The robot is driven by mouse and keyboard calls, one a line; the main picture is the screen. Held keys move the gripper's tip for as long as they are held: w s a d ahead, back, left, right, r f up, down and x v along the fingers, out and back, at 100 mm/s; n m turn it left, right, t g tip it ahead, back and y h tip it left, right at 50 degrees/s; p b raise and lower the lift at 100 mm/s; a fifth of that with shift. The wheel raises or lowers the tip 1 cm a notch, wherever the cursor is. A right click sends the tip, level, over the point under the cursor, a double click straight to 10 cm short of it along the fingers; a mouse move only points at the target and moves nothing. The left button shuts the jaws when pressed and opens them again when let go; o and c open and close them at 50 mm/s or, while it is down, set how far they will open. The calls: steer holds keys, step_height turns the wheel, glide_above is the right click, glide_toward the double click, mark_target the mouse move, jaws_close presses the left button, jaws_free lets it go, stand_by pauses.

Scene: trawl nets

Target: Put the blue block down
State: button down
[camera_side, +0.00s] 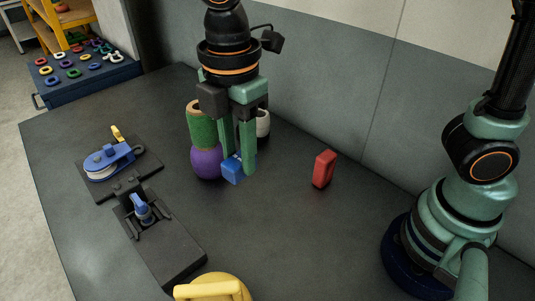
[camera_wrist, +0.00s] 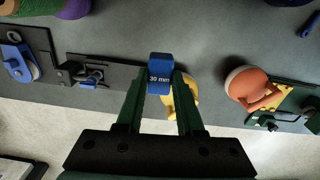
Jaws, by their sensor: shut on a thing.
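The blue block (camera_side: 232,170) is between the green fingers of my gripper (camera_side: 238,166), low over the dark table (camera_side: 275,230). In the wrist view the blue block (camera_wrist: 160,72) shows a "30 mm" mark and sits between the fingertips of my gripper (camera_wrist: 160,90), which is shut on it. In the side view one finger partly covers it. I cannot tell whether its underside touches the table.
A red block (camera_side: 324,169) stands to the right. A blue pulley (camera_side: 108,158), a dark clamp plate (camera_side: 170,250) and a yellow object (camera_side: 213,288) lie left and in front.

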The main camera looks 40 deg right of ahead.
steer(key=s+d, duration=0.3)
steer(key=s, duration=0.5)
steer(key=shift+m, duration=0.4)
step_height(320, 180, down, 21)
steer(key=shift+a+r, duration=0.1)
steer(key=shift+f, duration=0.2)
steer(key=c, duration=0.5)
jaws_free()
steer(key=shift+c, duration=0.2)
step_height(320, 180, up, 12)
steer(key=w+d+r+m+t, duration=0.2)
steer(key=w+d+r+m, duration=0.1)
steer(key=d+m, duration=0.3)
steer(key=w+d+r+m+t, duration=0.1)
steer(key=w+d+r+m, duration=0.1)
steer(key=d+r+m, duration=0.2)
steer(key=w+d+r+m+t, duration=0.2)
steer(key=w+d+r+m, duration=0.1)
steer(key=d+m, duration=0.5)
steer(key=shift+w+d+r+t, duration=0.3)
steer(key=shift+d+r, duration=0.55)
steer(key=shift+d, duration=0.3)
